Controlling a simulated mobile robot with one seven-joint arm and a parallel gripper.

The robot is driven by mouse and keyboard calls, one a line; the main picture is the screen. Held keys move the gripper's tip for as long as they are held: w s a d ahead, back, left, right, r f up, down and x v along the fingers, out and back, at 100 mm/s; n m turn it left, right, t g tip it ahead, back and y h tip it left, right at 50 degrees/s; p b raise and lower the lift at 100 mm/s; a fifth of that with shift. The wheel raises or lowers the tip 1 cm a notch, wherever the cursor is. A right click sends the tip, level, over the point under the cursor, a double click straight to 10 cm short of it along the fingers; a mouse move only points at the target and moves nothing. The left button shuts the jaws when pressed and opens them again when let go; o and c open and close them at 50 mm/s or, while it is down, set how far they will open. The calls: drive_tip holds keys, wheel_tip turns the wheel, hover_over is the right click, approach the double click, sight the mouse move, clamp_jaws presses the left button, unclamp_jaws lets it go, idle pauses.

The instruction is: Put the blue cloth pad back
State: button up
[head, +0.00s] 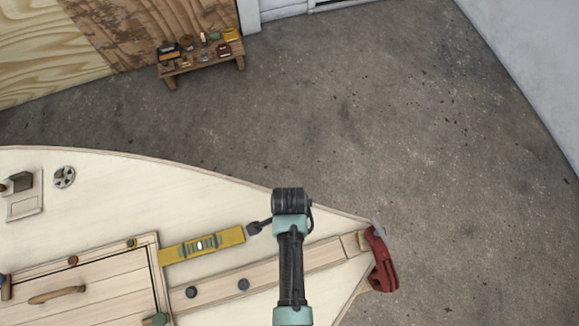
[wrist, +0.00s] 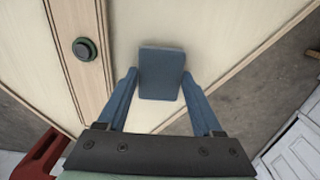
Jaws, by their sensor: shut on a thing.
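The blue cloth pad (wrist: 162,72) is a flat, grey-blue rectangular block in the middle of the wrist view. My gripper (wrist: 159,78) has its two blue fingers on either side of it and is shut on it. The pale hull deck (wrist: 215,40) lies beneath. I cannot tell whether the pad touches the deck. In the head view my arm reaches over the deck, and a small dark shape sticks out left of my wrist, by the right end of a yellow spirit level (head: 202,245). I cannot tell there which part is pad and which is gripper.
A red clamp (head: 382,268) grips the hull's right tip. A wooden strip carries round dark knobs (head: 243,285), one near my gripper's left in the wrist view (wrist: 85,48). A low bench (head: 201,66) with several small items stands far back. The concrete floor is clear.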

drive_tip(key=shift+f, duration=0.1)
drive_tip(key=o, duration=1.3)
